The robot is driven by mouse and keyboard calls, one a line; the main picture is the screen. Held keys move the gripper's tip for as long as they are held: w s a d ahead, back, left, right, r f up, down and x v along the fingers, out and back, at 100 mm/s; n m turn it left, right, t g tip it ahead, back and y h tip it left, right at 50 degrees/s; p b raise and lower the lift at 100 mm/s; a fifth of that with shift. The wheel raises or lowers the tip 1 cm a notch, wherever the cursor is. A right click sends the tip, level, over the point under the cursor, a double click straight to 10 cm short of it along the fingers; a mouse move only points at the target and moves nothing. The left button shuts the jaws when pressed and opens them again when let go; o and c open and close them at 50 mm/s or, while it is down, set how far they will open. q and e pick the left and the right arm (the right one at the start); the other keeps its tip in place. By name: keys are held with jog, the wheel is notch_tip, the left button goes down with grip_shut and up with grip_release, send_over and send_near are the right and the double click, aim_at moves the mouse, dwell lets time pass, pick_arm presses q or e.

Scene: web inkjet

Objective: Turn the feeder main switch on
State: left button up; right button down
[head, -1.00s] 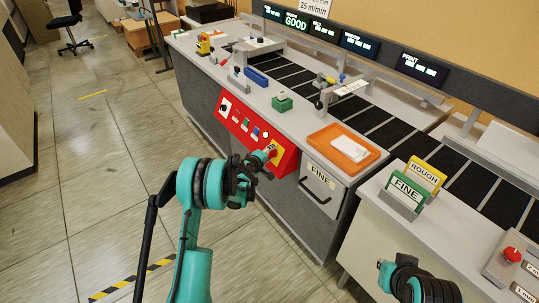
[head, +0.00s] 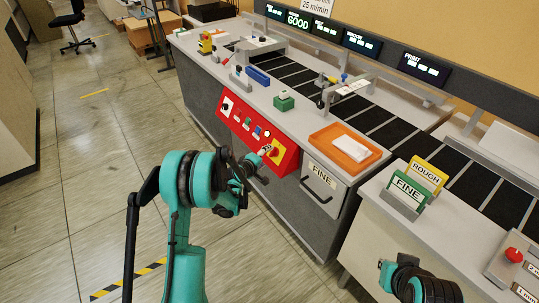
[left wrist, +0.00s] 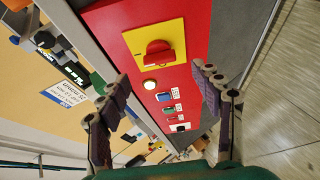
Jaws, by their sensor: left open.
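The feeder main switch is a red rotary knob (left wrist: 159,54) on a yellow plate (left wrist: 132,42), set in a red control panel (head: 238,117). In the head view the yellow plate (head: 277,152) shows at the panel's right end, partly behind my gripper. My left gripper (left wrist: 160,79) is open and empty, its two fingers spread to either side of the panel in the left wrist view. The knob lies ahead of the fingertips and is not between them. In the head view the left gripper (head: 264,164) is in front of the switch.
Below the knob in the wrist view are a lit lamp (left wrist: 150,84) and several buttons. An orange tray (head: 345,148) sits on the counter above. The floor (head: 95,180) to the left is clear.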

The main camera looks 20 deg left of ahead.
pick_arm(q)
jog(key=shift+v, duration=2.75)
jog(key=s+d+r+m+g, duration=0.1)
jog(key=s+d+r+m, duration=0.25)
jog(key=s+r, duration=0.3)
jog(key=s+d+r+m+g, duration=0.2)
jog(key=s+d+r+m, duration=0.15)
jog(key=s+r, duration=0.35)
jog(key=s+f+m+g+y, duration=0.1)
jog(key=s+m, duration=0.5)
jog(key=s, duration=1.7)
jog(key=shift+d+f+g+y, duration=0.35)
jog(key=shift+g+y, duration=0.25)
jog(key=shift+g, duration=0.2)
